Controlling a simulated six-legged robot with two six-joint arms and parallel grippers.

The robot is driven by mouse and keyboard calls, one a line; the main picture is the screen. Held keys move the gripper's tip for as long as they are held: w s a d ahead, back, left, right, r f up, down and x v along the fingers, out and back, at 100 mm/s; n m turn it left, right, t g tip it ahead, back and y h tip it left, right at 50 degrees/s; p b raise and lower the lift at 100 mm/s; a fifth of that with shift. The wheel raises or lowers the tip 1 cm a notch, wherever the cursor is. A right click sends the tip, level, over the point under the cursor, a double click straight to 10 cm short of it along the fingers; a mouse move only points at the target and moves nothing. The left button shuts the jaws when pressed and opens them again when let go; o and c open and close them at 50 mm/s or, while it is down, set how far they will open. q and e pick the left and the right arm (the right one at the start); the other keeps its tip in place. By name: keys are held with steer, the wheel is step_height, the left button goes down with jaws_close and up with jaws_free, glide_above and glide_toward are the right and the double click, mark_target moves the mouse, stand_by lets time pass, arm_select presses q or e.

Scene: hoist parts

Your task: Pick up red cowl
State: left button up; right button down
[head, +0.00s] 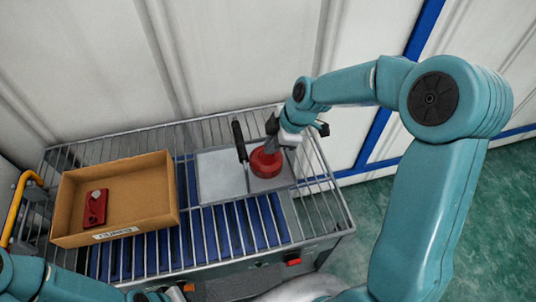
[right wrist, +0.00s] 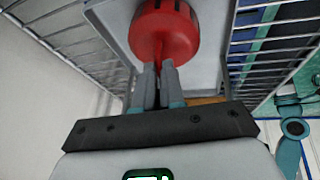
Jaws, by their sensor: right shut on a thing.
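The red cowl (head: 264,165) is a round red cap with a narrow neck. It is at the grey plate on the right part of the wire-sided rack; whether it touches the plate is unclear. My right gripper (head: 271,146) comes down on it from above. In the right wrist view the fingers of my right gripper (right wrist: 157,80) are shut on the neck of the red cowl (right wrist: 165,35), its wide round part beyond the fingertips. My left arm shows only in part at the bottom left of the head view; its gripper fingers do not show.
A cardboard box (head: 140,172) with a label stands on the rack's left side, holding a red part (head: 95,207). Wire rails (head: 325,178) edge the rack. Blue slats (head: 240,222) in front are clear.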

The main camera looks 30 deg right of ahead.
mark_target(272, 156)
step_height(272, 156, up, 20)
stand_by(0.6)
